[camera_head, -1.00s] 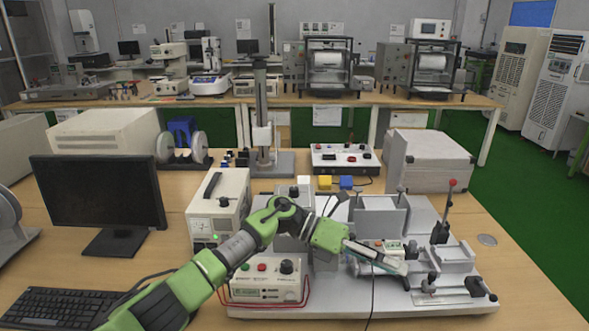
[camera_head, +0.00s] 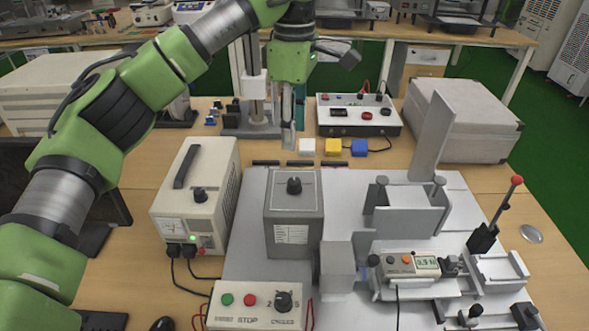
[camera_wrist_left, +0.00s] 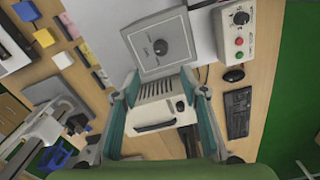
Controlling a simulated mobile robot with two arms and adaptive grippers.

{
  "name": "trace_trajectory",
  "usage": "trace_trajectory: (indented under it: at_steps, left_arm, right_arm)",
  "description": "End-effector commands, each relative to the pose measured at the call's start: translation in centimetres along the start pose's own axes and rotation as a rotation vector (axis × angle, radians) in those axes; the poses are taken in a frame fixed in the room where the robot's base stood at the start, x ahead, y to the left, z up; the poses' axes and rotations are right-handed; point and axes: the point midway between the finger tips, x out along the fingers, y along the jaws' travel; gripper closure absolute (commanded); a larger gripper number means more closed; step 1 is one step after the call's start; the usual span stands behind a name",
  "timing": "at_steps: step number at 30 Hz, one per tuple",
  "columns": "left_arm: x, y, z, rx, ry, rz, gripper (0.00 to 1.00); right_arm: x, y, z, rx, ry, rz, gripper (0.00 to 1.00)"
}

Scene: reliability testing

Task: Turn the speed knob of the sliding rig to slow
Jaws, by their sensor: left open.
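The sliding rig stands on a light grey base plate (camera_head: 348,215). Its grey box (camera_head: 293,229) has a black knob (camera_head: 294,186) on top. A cream control box (camera_head: 257,309) in front carries a green button, a red button and another black knob (camera_head: 283,301). The knob lettering is too small to read. My left gripper (camera_head: 294,130) points down above and behind the grey box, touching neither knob. In the left wrist view it is open and empty (camera_wrist_left: 165,92); the grey box's knob (camera_wrist_left: 160,47) lies ahead of the fingers. My right gripper is not in view.
A cream power supply (camera_head: 196,190) stands left of the grey box. White, yellow (camera_head: 333,147) and blue blocks lie behind it. Cables lie at the front.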

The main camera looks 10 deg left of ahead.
Motion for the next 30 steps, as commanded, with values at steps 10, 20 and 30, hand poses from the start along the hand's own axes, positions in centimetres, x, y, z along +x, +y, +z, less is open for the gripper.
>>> trace_trajectory:
  at_steps: [10,20,30]
  left_arm:
    - [6.9,-0.1,0.0,-0.001,-0.002,-0.006,0.60]
    - [12.1,-0.1,0.1,-0.001,-0.004,-0.003,0.60]
    - [13.0,0.0,0.1,-0.001,-0.004,-0.001,0.60]
  right_arm:
    - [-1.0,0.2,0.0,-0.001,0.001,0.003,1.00]
    - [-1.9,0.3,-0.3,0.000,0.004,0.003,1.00]
    - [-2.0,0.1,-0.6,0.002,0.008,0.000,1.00]
